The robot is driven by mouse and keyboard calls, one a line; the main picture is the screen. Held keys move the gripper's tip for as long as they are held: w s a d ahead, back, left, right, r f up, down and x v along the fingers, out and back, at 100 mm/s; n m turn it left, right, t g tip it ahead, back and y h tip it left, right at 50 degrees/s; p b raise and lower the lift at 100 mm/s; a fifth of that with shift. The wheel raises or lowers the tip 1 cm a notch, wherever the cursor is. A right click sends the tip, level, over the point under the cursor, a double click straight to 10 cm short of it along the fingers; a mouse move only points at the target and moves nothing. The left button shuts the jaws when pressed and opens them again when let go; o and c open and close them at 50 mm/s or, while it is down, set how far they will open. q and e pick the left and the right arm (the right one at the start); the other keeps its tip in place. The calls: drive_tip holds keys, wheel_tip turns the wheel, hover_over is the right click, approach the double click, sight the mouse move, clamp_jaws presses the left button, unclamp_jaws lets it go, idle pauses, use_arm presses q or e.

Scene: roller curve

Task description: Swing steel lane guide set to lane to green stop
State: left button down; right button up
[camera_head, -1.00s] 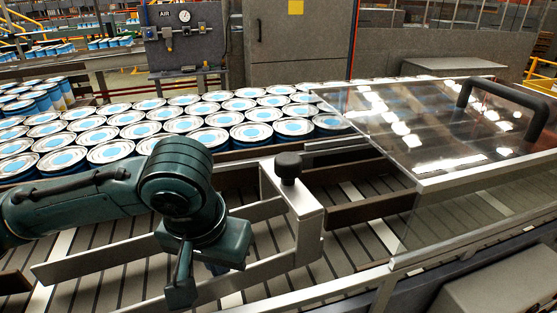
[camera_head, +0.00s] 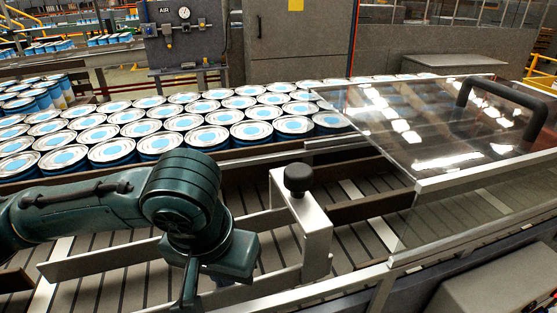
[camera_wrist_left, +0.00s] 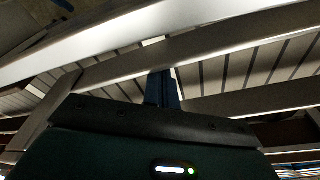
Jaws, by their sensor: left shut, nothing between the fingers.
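The steel lane guide (camera_head: 318,222) is a bracket with a black knob (camera_head: 298,178) on top and long flat rails reaching left over the slatted conveyor. Its far rail (camera_head: 110,259) passes behind my left wrist. My left gripper (camera_head: 188,288) points down at the guide's rails, with its fingertips partly hidden in the head view. In the left wrist view its dark fingers (camera_wrist_left: 162,88) are shut with nothing between them, close to the steel rails (camera_wrist_left: 215,45); contact cannot be told. I cannot make out a green stop. My right gripper is not in view.
Rows of blue-topped cans (camera_head: 205,136) stand behind the conveyor's back rail. A clear cover (camera_head: 430,120) with a black handle (camera_head: 505,95) spans the lane at right. A steel edge rail (camera_head: 470,240) runs along the front.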

use_arm(q)
drive_tip(key=shift+s, duration=0.2)
idle(0.3)
drive_tip(key=shift+s+d, duration=0.25)
drive_tip(key=shift+s, duration=0.2)
drive_tip(key=shift+w+a, duration=0.15)
drive_tip(key=shift+w, duration=0.4)
drive_tip(key=shift+w+a, duration=0.15)
drive_tip(key=shift+w, duration=0.35)
wheel_tip(320, 180, up, 14)
idle(0.5)
